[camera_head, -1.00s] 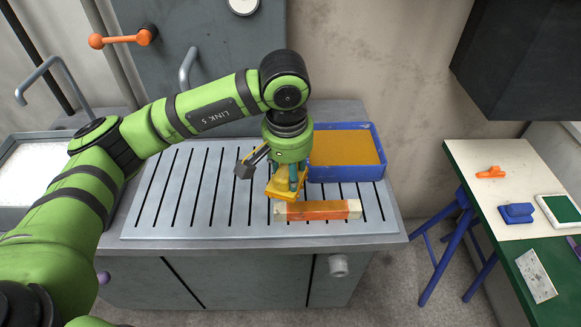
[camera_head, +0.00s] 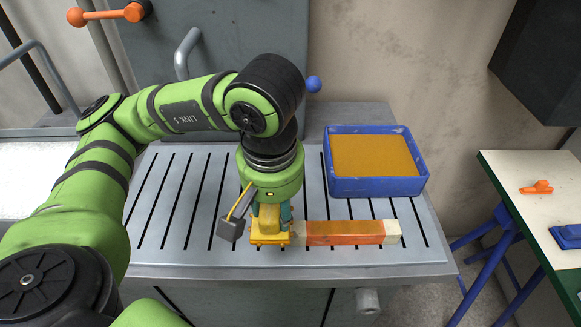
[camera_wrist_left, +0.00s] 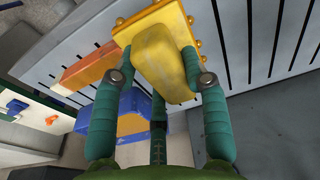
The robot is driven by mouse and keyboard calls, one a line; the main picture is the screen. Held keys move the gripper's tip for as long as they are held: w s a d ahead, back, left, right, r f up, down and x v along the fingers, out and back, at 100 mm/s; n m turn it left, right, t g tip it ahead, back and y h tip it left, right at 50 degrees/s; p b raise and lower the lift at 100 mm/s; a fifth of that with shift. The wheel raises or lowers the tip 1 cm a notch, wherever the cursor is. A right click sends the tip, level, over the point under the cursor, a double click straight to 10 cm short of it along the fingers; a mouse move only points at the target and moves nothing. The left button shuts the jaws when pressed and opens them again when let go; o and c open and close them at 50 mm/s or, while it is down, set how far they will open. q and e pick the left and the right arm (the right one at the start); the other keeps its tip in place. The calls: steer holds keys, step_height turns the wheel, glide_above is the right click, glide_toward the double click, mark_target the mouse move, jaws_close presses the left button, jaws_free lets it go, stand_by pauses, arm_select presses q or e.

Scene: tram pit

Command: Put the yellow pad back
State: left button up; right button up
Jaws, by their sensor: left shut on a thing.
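The yellow pad (camera_head: 270,238) has a raised grip block on a flat, studded plate. My left gripper (camera_head: 270,215) is shut on its grip block and holds it at the slotted grey bench top (camera_head: 175,225). In the left wrist view the pad (camera_wrist_left: 165,60) sits between the teal fingers of my left gripper (camera_wrist_left: 160,75). An orange bar with pale ends (camera_head: 345,232) lies on the slats, its left end right beside the pad. I cannot tell whether the pad touches the bench or the bar. My right gripper does not show.
A blue tray with orange-yellow filling (camera_head: 375,187) stands at the back right of the bench. A side table (camera_head: 515,185) at the right holds an orange item (camera_head: 537,187) and a blue block (camera_head: 566,236). The slats left of my gripper are clear.

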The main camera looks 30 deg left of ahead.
arm_select(q)
steer(key=shift+s, duration=0.15)
steer(key=shift+d, duration=0.1)
steer(key=shift+w, duration=0.2)
steer(key=w+a+p, duration=0.1)
steer(key=w+a, duration=0.2)
steer(key=w, duration=0.2)
steer(key=w+a+f+p, duration=0.1)
steer(key=w+a+p, duration=0.1)
steer(key=w+a, duration=0.2)
steer(key=w+a+f+p, duration=0.1)
steer(key=w+a, duration=0.2)
steer(key=w, duration=0.4)
steer(key=shift+w+a+p, duration=0.15)
steer(key=shift+p, duration=0.25)
step_height(320, 180, down, 4)
steer(key=shift+r+p, duration=0.2)
steer(key=shift+p, duration=0.4)
steer(key=shift+w+a+f+p, duration=0.1)
steer(key=shift+w+f+p, duration=0.05)
steer(key=shift+f+p, duration=0.3)
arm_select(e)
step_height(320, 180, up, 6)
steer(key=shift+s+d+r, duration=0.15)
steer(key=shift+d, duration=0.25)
arm_select(q)
steer(key=shift+f, duration=0.1)
